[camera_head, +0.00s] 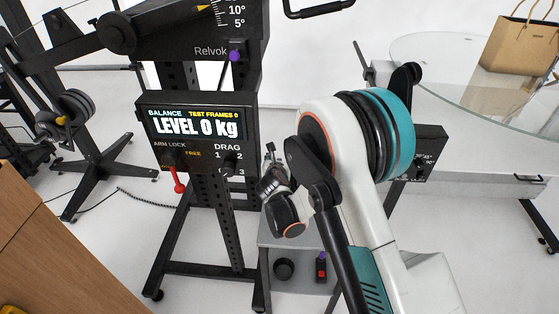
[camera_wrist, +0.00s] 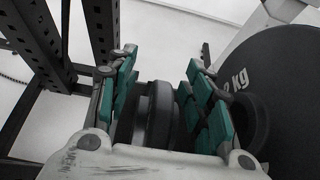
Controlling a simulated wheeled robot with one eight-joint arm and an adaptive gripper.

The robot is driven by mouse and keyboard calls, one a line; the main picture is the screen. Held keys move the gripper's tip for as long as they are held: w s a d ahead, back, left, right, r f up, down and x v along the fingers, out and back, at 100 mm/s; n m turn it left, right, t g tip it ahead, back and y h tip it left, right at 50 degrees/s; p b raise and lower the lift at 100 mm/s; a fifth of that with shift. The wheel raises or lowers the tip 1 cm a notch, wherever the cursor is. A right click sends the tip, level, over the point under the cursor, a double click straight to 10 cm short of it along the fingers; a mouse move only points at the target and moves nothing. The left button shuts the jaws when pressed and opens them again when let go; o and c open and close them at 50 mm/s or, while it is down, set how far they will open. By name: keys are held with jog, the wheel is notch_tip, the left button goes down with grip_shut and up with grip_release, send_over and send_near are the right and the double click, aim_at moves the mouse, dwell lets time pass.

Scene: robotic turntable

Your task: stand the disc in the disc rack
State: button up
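My gripper (camera_head: 271,165), with teal-padded fingers, is in front of the black frame in the head view; its fingertips (camera_wrist: 160,60) show in the wrist view. The fingers stand apart on either side of a dark round thing (camera_wrist: 160,115) with a rounded, stepped edge. I cannot tell whether the pads touch it, nor whether it is a disc in my grip. A large dark disc (camera_wrist: 285,95), marked in kg with the figure partly hidden, is at the right of the wrist view, outside the right finger. I cannot make out a disc rack clearly.
A black frame with a display reading "LEVEL 0 kg" (camera_head: 195,124) and a red lever (camera_head: 178,182) stands left of my arm. A low grey stand (camera_head: 296,232) is below the gripper. A glass table (camera_head: 450,90) is at right, a wooden cabinet (camera_head: 60,255) at left.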

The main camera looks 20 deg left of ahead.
jog(key=shift+s+r, duration=0.1)
jog(key=p+v, duration=0.2)
jog(key=v, duration=0.5)
jog(key=shift+s+d+p, duration=0.1)
jog(key=shift+s+p, duration=0.05)
jog(key=shift+p, duration=0.15)
jog(key=shift+r, duration=0.1)
